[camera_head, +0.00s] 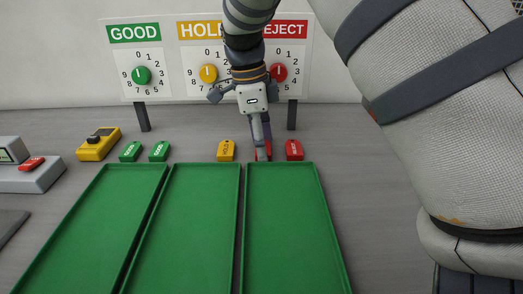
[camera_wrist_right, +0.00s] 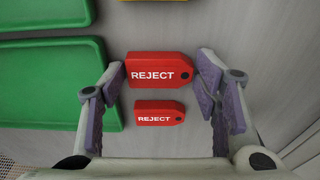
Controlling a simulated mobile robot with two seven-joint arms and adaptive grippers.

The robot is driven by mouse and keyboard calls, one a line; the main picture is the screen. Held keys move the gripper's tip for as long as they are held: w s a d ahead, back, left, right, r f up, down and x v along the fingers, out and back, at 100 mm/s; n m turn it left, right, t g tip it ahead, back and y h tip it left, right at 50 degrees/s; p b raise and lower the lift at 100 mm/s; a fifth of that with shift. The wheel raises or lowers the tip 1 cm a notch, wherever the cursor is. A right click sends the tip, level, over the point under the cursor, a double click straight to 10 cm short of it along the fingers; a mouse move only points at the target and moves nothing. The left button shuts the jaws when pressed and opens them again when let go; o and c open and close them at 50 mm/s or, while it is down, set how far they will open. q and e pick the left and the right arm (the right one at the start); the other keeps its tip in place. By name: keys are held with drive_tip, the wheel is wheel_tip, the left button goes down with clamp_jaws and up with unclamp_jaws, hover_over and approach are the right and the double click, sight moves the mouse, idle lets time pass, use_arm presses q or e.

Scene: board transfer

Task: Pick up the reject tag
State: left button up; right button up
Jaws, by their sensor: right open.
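Two red REJECT tags lie behind the right-hand green tray. In the head view one reject tag (camera_head: 294,150) is in clear sight, and the other (camera_head: 268,151) is partly hidden by my right gripper (camera_head: 262,150). In the right wrist view the larger-looking reject tag (camera_wrist_right: 153,84) is between the fingertips of my open right gripper (camera_wrist_right: 157,75). I cannot tell whether the fingers touch it. The other reject tag (camera_wrist_right: 160,119) shows below it, nearer the palm. My left gripper is not in view.
Green trays (camera_head: 291,225) fill the front middle. A yellow HOLD tag (camera_head: 226,150) and two green GOOD tags (camera_head: 130,152) lie to the left. A yellow box (camera_head: 98,145) and a grey device (camera_head: 30,178) stand further left. A board with dials (camera_head: 145,55) stands behind.

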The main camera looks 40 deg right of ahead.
drive_tip(key=shift+r, duration=0.1)
drive_tip(key=c, duration=0.5)
drive_tip(key=shift+r, duration=0.1)
drive_tip(key=shift+c, duration=0.2)
drive_tip(key=shift+r, duration=0.35)
drive_tip(key=r, duration=0.3)
drive_tip(key=shift+a+r, duration=0.1)
drive_tip(key=shift+a, duration=0.25)
drive_tip(key=s+a+r, duration=0.1)
drive_tip(key=a+r, duration=0.8)
drive_tip(key=a, duration=0.4)
drive_tip(key=shift+s, duration=0.35)
